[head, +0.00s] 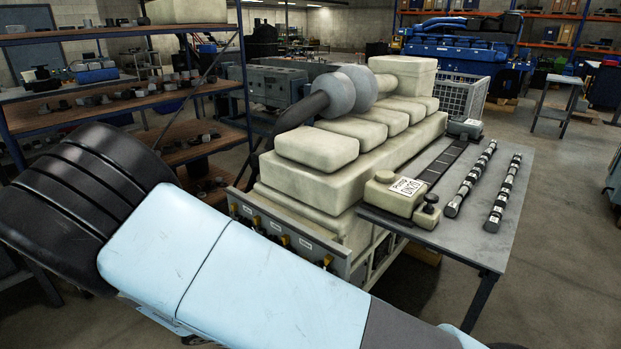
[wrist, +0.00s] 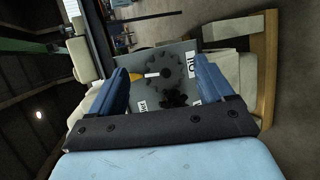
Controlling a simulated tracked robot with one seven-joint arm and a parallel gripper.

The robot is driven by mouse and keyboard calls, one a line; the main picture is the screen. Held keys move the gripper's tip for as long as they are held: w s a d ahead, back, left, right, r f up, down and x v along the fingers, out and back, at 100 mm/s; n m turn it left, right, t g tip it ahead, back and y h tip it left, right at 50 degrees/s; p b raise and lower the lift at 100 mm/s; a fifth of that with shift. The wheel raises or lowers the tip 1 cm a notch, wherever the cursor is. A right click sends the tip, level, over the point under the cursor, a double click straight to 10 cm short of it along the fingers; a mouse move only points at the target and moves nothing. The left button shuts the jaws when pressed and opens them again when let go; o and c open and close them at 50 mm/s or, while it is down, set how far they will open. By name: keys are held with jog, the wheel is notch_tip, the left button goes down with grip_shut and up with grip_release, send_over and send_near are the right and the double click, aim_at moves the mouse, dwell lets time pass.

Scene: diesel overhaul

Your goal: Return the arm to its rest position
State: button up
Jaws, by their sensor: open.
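My gripper (wrist: 160,78) shows in the wrist view with its two blue fingers spread apart. It is open, and nothing is clearly held between the fingers. Beyond the gap is a grey plate (wrist: 184,50) with a dark toothed wheel (wrist: 156,70), a yellow piece (wrist: 137,76) and white labels. I cannot tell how far the plate is from the fingertips. In the head view my light blue arm (head: 235,265) stretches across the lower left towards the bottom edge. The gripper lies outside that view.
A cream engine (head: 345,190) stands behind my arm. At its right a grey table (head: 480,235) bears a labelled pump (head: 392,195) and two dark shafts (head: 470,180) (head: 503,195). Loaded shelves (head: 130,97) stand at the left. Open floor (head: 570,200) lies at the right.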

jog(key=w+d+r+m+g+y, duration=0.2)
jog(key=d+r+g+y, duration=0.15)
jog(key=d+r, duration=0.6)
jog(key=w+d+r+m+g+y, duration=0.1)
jog(key=d+r+m+g+y, duration=0.35)
jog(key=r, duration=0.85)
jog(key=s+d+r+t+y, duration=0.4)
jog(key=s+d+r+t, duration=0.3)
jog(key=s+d+r, duration=0.5)
jog(key=d+r, duration=0.3)
jog(key=r, duration=0.1)
jog(key=shift+d, duration=0.25)
